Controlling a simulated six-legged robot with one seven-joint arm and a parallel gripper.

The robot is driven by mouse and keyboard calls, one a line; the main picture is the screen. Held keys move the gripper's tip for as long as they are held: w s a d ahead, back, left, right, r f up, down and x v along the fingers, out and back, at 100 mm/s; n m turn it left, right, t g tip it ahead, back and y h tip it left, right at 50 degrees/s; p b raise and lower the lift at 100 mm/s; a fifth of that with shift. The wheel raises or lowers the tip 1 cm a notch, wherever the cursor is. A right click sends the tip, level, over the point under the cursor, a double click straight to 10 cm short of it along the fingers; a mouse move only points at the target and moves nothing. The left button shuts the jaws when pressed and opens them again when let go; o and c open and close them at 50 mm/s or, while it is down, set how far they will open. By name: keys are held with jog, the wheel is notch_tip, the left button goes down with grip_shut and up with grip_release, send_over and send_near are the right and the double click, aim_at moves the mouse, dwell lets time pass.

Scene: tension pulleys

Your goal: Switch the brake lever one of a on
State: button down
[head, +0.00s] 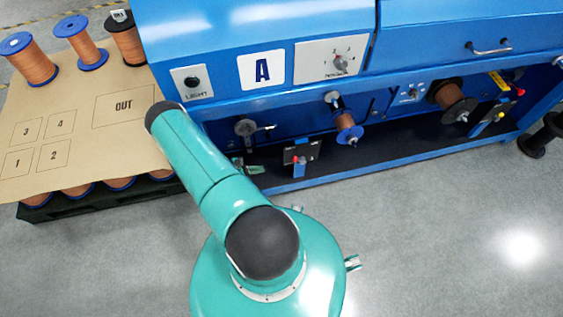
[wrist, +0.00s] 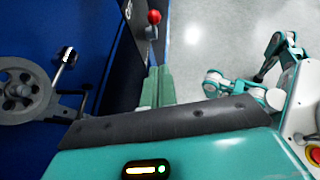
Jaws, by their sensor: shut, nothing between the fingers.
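Station A of the blue machine (head: 262,70) has a black panel (head: 302,149) low on its front, carrying a lever with a red ball knob (head: 294,159). The red knob (wrist: 154,17) also shows at the top of the wrist view, above my fingertips. No brake label is readable. My gripper (wrist: 155,88) is shut and empty, its green fingers together, apart from the knob. In the head view my arm hides most of the gripper; a green part shows left of the panel. A grey spoked wheel (wrist: 25,90) with a metal arm is left of my gripper.
A wire spool (head: 348,130) sticks out right of the panel, and a larger spool (head: 453,103) further right. A cardboard-topped pallet (head: 70,185) with spools stands at left.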

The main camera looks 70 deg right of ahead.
jog(key=d+r+x, duration=0.1)
jog(key=r+x, duration=0.1)
jog(key=x, duration=1)
jog(key=shift+s+d, duration=0.2)
jog(key=shift+s, duration=0.45)
